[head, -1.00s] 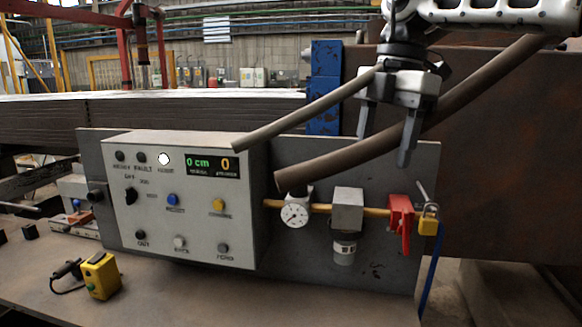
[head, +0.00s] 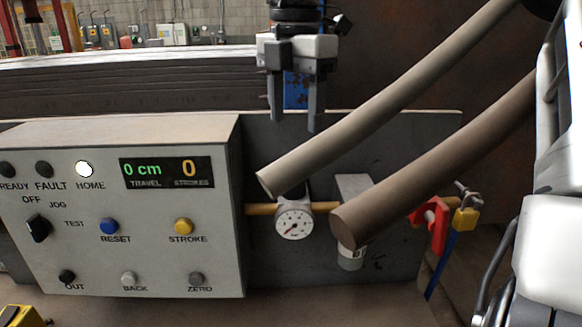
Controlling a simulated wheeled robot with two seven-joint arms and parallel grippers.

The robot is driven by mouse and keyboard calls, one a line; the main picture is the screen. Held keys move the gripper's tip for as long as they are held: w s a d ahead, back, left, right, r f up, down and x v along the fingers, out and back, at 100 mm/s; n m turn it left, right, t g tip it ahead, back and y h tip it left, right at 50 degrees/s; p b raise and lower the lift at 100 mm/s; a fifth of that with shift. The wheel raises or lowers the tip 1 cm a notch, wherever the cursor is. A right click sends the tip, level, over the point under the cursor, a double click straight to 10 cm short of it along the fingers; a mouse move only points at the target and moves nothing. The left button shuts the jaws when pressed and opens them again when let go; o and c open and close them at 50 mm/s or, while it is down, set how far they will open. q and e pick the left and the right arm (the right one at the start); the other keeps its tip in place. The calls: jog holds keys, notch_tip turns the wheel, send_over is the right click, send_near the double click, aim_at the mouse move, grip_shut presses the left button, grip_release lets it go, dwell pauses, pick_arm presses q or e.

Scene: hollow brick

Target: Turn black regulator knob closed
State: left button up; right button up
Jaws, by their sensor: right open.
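The regulator's round white gauge (head: 294,223) sits on the yellow pipe right of the control box. A small dark part that looks like the black regulator knob (head: 302,190) shows just above the gauge. The end of a brown rod partly hides it, so I cannot read how it is turned. My right gripper (head: 296,122) points down above the knob, in front of the back plate's top edge. Its two fingers are apart with nothing between them. My left gripper is not in view.
Two thick brown rods (head: 390,98) slant in from the upper right across the pipework. A grey control box (head: 120,258) with buttons and a black selector stands left. A red valve handle (head: 430,225) and yellow padlock (head: 465,220) are right. A yellow box (head: 18,318) shows lower left.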

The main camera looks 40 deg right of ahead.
aim_at(293, 176)
notch_tip(293, 176, down, 11)
jog(key=shift+w+r+p, duration=0.15)
jog(key=shift+r+p, duration=0.05)
jog(key=shift+p, duration=0.35)
jog(key=c, duration=1)
